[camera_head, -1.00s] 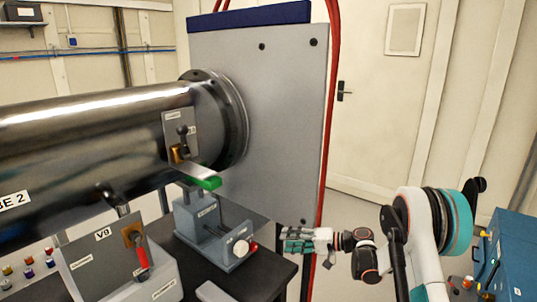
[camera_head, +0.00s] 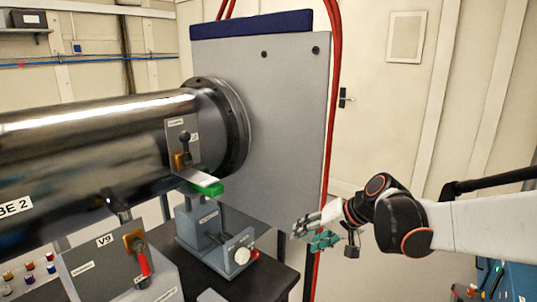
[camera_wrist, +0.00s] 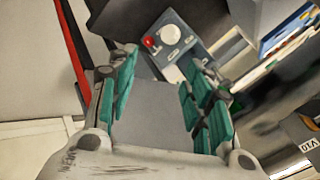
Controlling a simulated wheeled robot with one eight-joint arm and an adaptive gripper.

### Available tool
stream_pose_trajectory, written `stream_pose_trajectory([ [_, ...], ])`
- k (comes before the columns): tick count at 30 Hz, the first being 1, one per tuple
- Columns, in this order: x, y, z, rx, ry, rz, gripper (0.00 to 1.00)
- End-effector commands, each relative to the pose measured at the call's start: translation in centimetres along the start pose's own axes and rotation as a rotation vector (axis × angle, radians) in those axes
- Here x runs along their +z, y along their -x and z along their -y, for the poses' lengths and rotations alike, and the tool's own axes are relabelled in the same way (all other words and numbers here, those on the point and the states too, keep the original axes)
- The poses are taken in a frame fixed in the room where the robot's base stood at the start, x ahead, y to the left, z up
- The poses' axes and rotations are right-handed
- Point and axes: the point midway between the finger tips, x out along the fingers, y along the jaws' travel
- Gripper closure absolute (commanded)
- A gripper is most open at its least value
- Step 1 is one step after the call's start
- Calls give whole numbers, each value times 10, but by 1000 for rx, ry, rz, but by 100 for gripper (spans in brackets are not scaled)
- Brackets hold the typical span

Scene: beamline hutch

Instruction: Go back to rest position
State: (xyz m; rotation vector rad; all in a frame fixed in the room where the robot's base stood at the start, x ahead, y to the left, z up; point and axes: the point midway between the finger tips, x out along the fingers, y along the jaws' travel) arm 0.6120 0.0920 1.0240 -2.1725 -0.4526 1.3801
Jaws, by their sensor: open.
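My gripper (camera_head: 318,238) is at the right of the head view, in front of the grey panel's right edge and the red hoses. Its fingers point left. It is apart from the bench. In the wrist view my gripper (camera_wrist: 160,100) shows two teal-padded fingers spread apart with nothing between them. My arm reaches in from the right edge of the head view.
A steel beam tube (camera_head: 90,140) ends at a flange on the grey panel (camera_head: 280,120). A grey-blue stage with a white knob (camera_head: 242,256) stands on the black bench (camera_head: 268,278). A V9 valve box (camera_head: 110,268) is at lower left. A door (camera_head: 375,150) is behind.

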Motion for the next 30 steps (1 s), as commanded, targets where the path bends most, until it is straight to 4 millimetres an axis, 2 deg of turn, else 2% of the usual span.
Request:
stream_pose_trajectory([
  [1,12,12,1,30,13,-6,54],
  [6,47,47,-4,134,59,-34,54],
  [15,113,101,-24,311,154,-88,54],
  [24,175,138,-56,470,260,-144,54],
  [30,196,150,-72,532,306,-170,54],
])
